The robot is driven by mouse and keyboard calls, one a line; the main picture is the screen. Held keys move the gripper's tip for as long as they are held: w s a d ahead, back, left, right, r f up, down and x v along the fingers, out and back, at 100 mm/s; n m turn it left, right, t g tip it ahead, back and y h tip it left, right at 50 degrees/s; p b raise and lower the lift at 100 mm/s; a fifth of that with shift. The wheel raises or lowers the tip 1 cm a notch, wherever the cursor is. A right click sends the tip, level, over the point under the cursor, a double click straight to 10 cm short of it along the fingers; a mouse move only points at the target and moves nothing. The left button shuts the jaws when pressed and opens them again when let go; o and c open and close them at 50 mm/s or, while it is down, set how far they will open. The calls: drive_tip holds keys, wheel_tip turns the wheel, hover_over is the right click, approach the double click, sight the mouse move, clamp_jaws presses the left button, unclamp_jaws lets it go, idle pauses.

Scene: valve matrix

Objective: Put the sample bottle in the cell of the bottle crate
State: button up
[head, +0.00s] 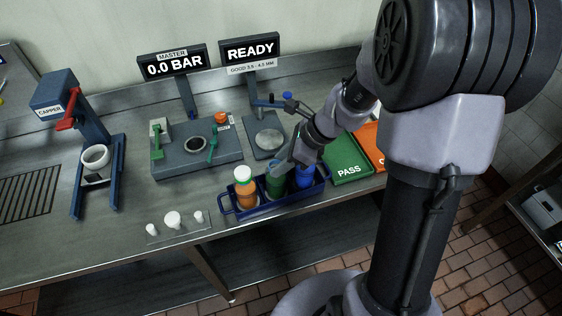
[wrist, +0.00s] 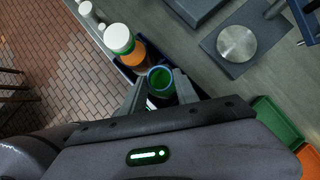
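The dark blue bottle crate (head: 240,213) stands at the front edge of the bench. An orange bottle with a white cap (head: 245,190) stands upright in its left cell. A green bottle (head: 275,186) is at the middle cell; its round top shows a blue rim and green inside in the wrist view (wrist: 160,80). A blue bottle or cylinder (head: 304,176) is at the right end. My gripper (head: 283,163) is over the middle of the crate, pointing down. In the wrist view its two fingers (wrist: 158,84) flank the green bottle's top; whether they touch it is unclear.
A green PASS tray (head: 346,160) and an orange tray (head: 371,140) lie right of the crate. Small white pieces (head: 172,220) stand to its left. Behind are a grey fixture (head: 175,165), a round gauge plate (head: 269,140) and the capper (head: 90,130).

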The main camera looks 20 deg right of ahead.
drive_tip(key=shift+o, duration=1.3)
drive_tip(key=shift+r, duration=0.35)
drive_tip(key=p+v, duration=0.4)
drive_tip(key=v, duration=0.7)
drive_tip(key=s+a+r+n+t+h, duration=0.1)
drive_tip(key=s+a+r+n+h, duration=0.1)
drive_tip(key=s+a+r+n, duration=0.55)
drive_tip(key=s+a+r+n+t+h, duration=0.1)
drive_tip(key=s+a+r+n+h, duration=0.2)
drive_tip(key=s+n, duration=0.75)
wheel_tip(320, 180, down, 12)
drive_tip(key=w+n+y+b, duration=0.1)
drive_tip(key=w+b, duration=0.1)
drive_tip(key=b, duration=1)
drive_tip(key=shift+w+n, duration=0.2)
drive_tip(key=shift+n, duration=0.1)
